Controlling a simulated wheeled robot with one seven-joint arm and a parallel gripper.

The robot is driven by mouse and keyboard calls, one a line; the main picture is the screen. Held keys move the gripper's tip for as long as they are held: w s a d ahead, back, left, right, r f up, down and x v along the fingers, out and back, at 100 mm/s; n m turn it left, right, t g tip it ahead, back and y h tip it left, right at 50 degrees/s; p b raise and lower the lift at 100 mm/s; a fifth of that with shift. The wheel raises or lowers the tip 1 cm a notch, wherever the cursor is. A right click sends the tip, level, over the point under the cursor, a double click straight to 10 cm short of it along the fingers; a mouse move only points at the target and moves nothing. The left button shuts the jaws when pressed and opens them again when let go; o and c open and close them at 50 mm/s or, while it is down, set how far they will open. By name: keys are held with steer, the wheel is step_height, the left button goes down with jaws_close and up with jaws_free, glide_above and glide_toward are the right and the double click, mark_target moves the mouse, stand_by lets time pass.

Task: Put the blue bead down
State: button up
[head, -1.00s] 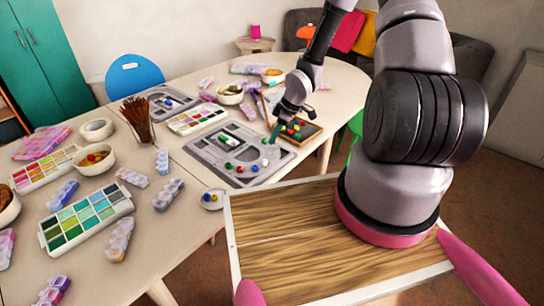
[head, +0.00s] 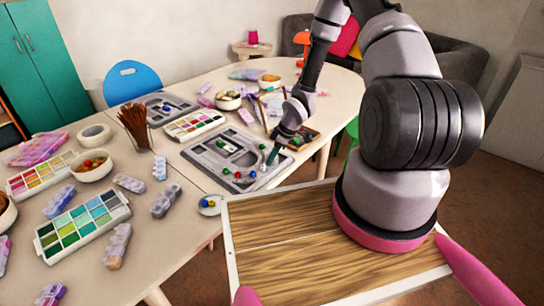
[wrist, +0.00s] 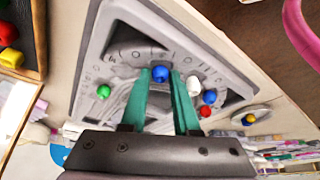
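The blue bead (wrist: 161,74) sits between the two teal fingertips of my gripper (wrist: 162,72), which look closed on its sides. In the head view, my gripper (head: 271,157) is low over the right front part of the grey bead board (head: 200,158). Whether the bead touches the board is hard to tell. In the wrist view, a white bead (wrist: 193,86) is just right of the right finger. Another blue bead (wrist: 209,97) and a red bead (wrist: 205,111) are beyond it. A green bead (wrist: 103,91) lies left of the fingers.
A dark tray with colored beads (head: 303,139) stands behind the gripper; its edge shows in the wrist view (wrist: 38,45). A small dish with beads (head: 209,205) is at the table's front edge. Paint boxes (head: 82,222), bowls (head: 92,166) and a second board (head: 150,108) crowd the table.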

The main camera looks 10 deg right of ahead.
steer(key=shift+o, duration=1.1)
steer(key=shift+r, duration=0.1)
steer(key=shift+d+r, duration=0.1)
steer(key=shift+r, duration=0.25)
steer(key=v, duration=1.1)
steer(key=shift+s+d+r, duration=0.15)
steer(key=shift+d+r, duration=0.05)
steer(key=shift+r, duration=0.15)
